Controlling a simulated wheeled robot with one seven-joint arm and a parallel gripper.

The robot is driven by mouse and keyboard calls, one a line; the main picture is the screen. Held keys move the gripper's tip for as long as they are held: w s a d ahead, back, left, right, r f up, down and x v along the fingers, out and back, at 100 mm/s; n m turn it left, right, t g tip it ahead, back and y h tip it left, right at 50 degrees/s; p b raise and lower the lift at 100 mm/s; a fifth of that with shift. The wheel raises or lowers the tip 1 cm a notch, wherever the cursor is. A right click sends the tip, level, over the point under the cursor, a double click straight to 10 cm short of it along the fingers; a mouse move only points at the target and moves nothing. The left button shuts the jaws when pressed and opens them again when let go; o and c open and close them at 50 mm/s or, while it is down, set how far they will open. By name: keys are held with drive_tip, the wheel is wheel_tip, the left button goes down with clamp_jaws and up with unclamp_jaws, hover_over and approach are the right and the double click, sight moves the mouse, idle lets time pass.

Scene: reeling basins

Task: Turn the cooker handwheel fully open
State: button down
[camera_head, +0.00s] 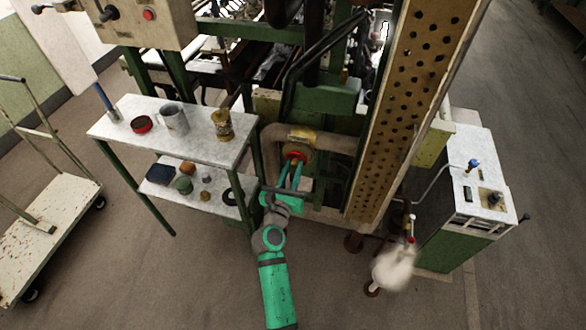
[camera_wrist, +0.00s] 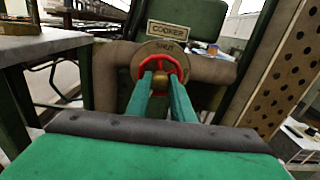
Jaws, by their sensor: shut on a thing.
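The cooker handwheel is a small red wheel (camera_wrist: 161,70) on a round plate marked SHUT, below a sign reading COOKER (camera_wrist: 173,30). In the head view the red wheel (camera_head: 294,157) sits on the brown pipe beside the two-tier table. My gripper (camera_wrist: 162,78) reaches straight at the wheel, its two green fingers shut on it near its hub. In the head view my gripper (camera_head: 296,166) covers the wheel's lower part.
A two-tier table (camera_head: 112,136) stands close at left, with a red tin (camera_head: 142,124), a grey mug (camera_head: 173,119) and a brass-coloured container (camera_head: 222,125) on top. A perforated panel (camera_head: 402,120) rises close at right. A green-and-white cabinet (camera_head: 455,245) stands farther right.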

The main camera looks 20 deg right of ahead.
drive_tip(key=n, duration=0.7)
drive_tip(key=shift+n, duration=0.4)
drive_tip(key=c, duration=1.7)
unclamp_jaws()
